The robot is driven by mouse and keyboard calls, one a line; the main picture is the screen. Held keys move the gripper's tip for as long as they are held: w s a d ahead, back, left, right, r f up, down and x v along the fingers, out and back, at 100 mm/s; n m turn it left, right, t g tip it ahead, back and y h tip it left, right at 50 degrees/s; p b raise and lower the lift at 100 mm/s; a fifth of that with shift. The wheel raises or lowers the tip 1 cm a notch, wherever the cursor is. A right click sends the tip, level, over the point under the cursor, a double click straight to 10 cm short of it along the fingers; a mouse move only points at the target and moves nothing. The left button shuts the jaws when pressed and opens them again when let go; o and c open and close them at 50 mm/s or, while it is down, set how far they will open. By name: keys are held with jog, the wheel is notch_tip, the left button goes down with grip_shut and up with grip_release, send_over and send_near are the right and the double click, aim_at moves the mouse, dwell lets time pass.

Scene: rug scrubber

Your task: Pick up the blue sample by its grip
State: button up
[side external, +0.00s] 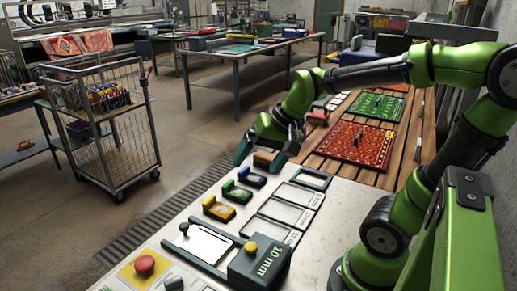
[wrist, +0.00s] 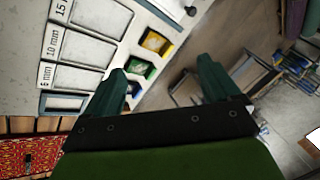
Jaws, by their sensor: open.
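The blue sample (side external: 251,177) lies on the pale worktop, at the end of a row beyond the green sample (side external: 236,191) and yellow sample (side external: 218,208). My gripper (side external: 262,154) is open above the worktop's far end, just beyond and above the blue sample, not touching it. In the wrist view, the blue sample (wrist: 136,87) shows only partly beside my left-hand finger, which hides the rest. The green sample (wrist: 141,69) and yellow sample (wrist: 156,43) are farther up. The space between my fingers (wrist: 162,72) is empty in that view.
Empty labelled trays (side external: 285,212) lie right of the samples. A 10 mm block (side external: 262,268), a white plate (side external: 203,245) and a red button (side external: 145,264) are nearer. A tan block (side external: 264,159) shows between my fingers. Red rug (side external: 353,144) lies on slats behind.

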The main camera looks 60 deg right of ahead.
jog(key=w+d+f+m, duration=0.2)
jog(key=w+d+m, duration=0.3)
jog(key=d+m, duration=0.25)
jog(key=m+g+h, duration=0.1)
jog(key=m, duration=1.9)
send_over(244, 169)
jog(key=s+d, duration=0.1)
jog(key=s, duration=0.2)
jog(key=f, duration=1.2)
jog(key=shift+w+f, duration=0.25)
jog(key=shift+f, duration=0.1)
jog(key=shift+a+x, duration=0.15)
jog(key=shift+x, duration=1.4)
jog(key=shift+a+x, duration=0.15)
jog(key=shift+x, duration=1.35)
jog(key=c, duration=1.1)
jog(key=shift+r, duration=0.15)
jog(key=shift+c, duration=0.2)
